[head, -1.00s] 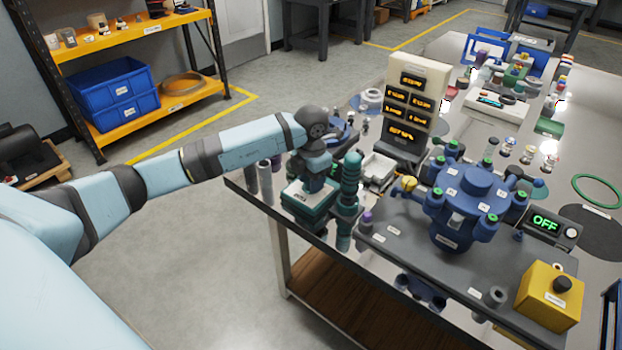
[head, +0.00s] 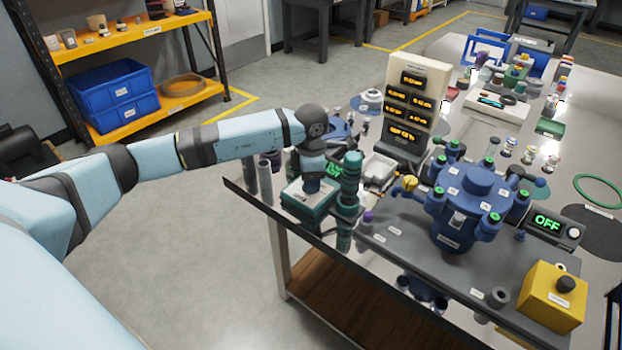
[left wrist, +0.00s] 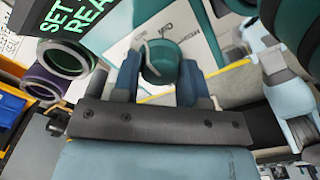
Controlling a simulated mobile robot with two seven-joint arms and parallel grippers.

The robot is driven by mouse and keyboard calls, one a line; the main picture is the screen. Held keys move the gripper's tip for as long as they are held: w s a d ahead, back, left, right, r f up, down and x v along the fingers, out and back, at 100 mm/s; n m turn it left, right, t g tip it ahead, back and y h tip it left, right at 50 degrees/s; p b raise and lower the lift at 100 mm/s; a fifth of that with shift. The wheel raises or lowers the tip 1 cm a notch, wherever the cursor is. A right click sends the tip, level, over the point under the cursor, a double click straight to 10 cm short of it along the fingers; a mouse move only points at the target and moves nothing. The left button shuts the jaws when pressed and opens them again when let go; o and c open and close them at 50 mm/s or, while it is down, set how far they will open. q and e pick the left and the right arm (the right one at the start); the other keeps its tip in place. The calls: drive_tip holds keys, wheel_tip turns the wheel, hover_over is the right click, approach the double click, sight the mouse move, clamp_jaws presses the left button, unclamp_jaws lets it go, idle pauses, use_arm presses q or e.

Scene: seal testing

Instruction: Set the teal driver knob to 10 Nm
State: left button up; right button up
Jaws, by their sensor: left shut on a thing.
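The teal driver (head: 350,182) stands upright at the near left edge of the table. Beside it is a teal base box with a pale top (head: 307,196). My left gripper (head: 314,184) points down over this box, its fingertips mostly hidden in the head view. In the left wrist view its two blue-grey fingers (left wrist: 160,85) stand on either side of a round teal knob (left wrist: 162,60), shut on it. A dark display (left wrist: 85,28) with green letters, partly cut off, shows "SET" and "REA". The knob's setting is not readable. My right gripper is not in view.
Grey tubes (head: 265,182) stand left of the box. A blue multi-port fixture (head: 468,205) on a grey plate is to the right, with a display tower (head: 411,105) behind. A yellow box with a black knob (head: 552,295) sits at the front right.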

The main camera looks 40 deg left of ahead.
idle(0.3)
use_arm(q)
drive_tip(key=o, duration=0.9)
wheel_tip(320, 180, up, 14)
drive_tip(key=shift+f+p, duration=0.1)
drive_tip(key=shift+p, duration=0.9)
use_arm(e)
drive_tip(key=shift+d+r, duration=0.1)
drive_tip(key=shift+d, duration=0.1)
